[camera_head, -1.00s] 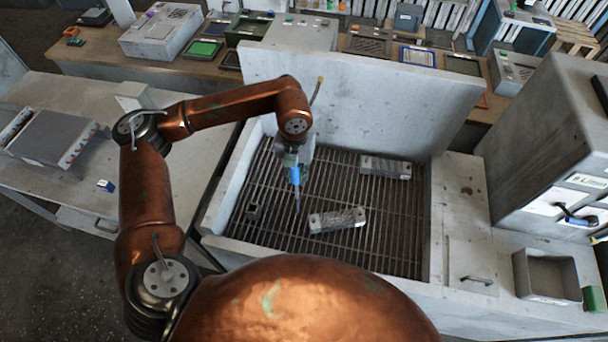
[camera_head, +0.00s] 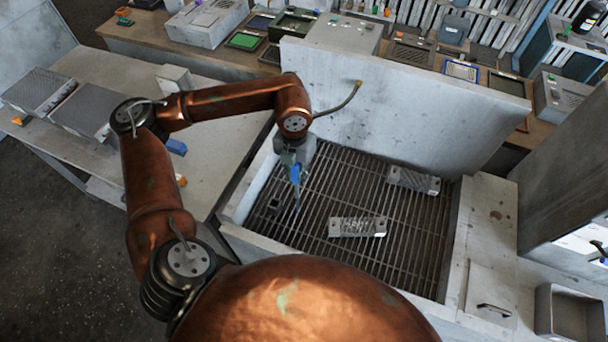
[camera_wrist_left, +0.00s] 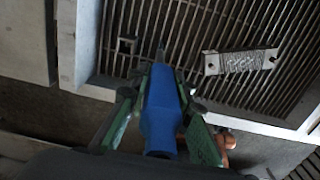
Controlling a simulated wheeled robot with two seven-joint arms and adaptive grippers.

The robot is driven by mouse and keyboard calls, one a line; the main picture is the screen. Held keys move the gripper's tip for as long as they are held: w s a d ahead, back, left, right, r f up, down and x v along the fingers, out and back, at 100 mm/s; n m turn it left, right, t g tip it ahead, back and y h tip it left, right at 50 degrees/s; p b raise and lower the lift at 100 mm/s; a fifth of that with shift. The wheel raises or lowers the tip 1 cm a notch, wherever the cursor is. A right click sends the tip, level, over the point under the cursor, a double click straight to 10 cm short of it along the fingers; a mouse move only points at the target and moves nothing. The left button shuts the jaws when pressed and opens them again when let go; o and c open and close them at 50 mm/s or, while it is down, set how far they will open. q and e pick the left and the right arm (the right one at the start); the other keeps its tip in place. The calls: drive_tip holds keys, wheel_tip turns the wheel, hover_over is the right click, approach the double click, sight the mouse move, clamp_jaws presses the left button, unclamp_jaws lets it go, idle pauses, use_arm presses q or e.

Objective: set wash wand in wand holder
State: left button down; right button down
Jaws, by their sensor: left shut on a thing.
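My left gripper (camera_head: 294,166) is shut on the blue wash wand (camera_head: 295,173) and holds it above the grated basin, tip pointing down. In the left wrist view the wand's blue body (camera_wrist_left: 160,112) sits between the green-edged fingers of the gripper (camera_wrist_left: 158,95). Its thin dark tip points toward the grate. A small dark square fitting (camera_head: 274,204) is at the basin's left side, left of the wand tip; it also shows in the wrist view (camera_wrist_left: 127,45). It may be the wand holder, but I cannot tell for sure. My right gripper is out of view.
A perforated metal block (camera_head: 357,227) lies on the grate (camera_head: 335,180) right of the wand, and another block (camera_head: 414,180) lies farther back. A tall pale splash wall (camera_head: 400,105) closes the basin's back. A grey table (camera_head: 210,125) stands left. The grate's middle is otherwise clear.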

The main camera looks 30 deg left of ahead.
use_arm(q)
drive_tip(key=s+a+b, duration=0.1)
drive_tip(key=s+a, duration=0.2)
drive_tip(key=a, duration=0.4)
drive_tip(key=shift+a, duration=0.2)
idle(0.3)
drive_tip(key=shift+s+f, duration=0.1)
drive_tip(key=shift+f, duration=0.1)
idle(0.4)
drive_tip(key=shift+f+b, duration=2)
drive_tip(key=shift+f, duration=0.25)
drive_tip(key=shift+f, duration=0.15)
drive_tip(key=shift+f+b, duration=1.3)
drive_tip(key=shift+f, duration=0.15)
